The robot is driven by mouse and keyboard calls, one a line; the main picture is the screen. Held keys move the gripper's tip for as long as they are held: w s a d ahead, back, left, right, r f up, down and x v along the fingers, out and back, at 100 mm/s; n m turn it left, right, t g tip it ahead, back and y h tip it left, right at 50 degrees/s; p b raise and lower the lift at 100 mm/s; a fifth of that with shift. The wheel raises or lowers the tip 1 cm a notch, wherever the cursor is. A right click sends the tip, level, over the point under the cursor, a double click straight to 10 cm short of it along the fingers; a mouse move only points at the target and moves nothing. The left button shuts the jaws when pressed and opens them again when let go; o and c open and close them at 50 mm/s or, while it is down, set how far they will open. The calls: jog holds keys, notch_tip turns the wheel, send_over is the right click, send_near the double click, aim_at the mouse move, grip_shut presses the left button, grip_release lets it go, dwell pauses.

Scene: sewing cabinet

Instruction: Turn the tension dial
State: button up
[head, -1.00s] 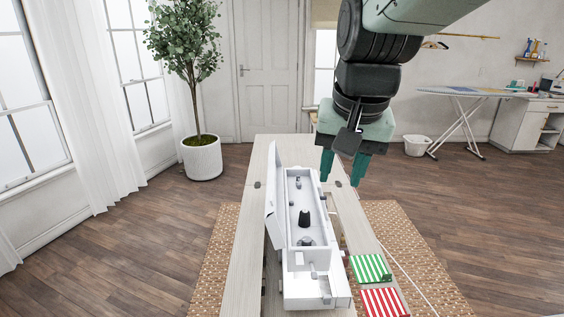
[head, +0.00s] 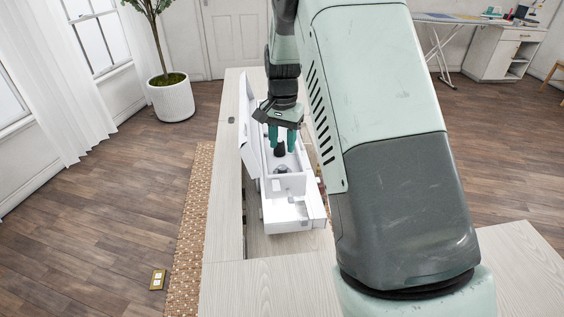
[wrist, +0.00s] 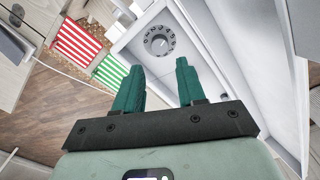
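The tension dial (wrist: 159,41) is a round grey dial with numbers around it, set in a recess of the white sewing machine (head: 287,214). In the wrist view it lies just beyond my fingertips, roughly centred between them. My gripper (wrist: 158,72) has its two green fingers apart with nothing between them. My fingers appear apart from the dial; the exact gap cannot be told.
The machine's raised white lid (head: 249,150) stands along its left side. The machine sits in a pale wooden cabinet (head: 222,200). Red-striped cloth (wrist: 77,41) and green-striped cloth (wrist: 111,72) lie beside it. My arm covers much of the right side in the head view.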

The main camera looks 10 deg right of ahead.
aim_at(282, 167)
notch_tip(282, 167, down, 8)
jog(key=shift+c, duration=0.2)
grip_shut()
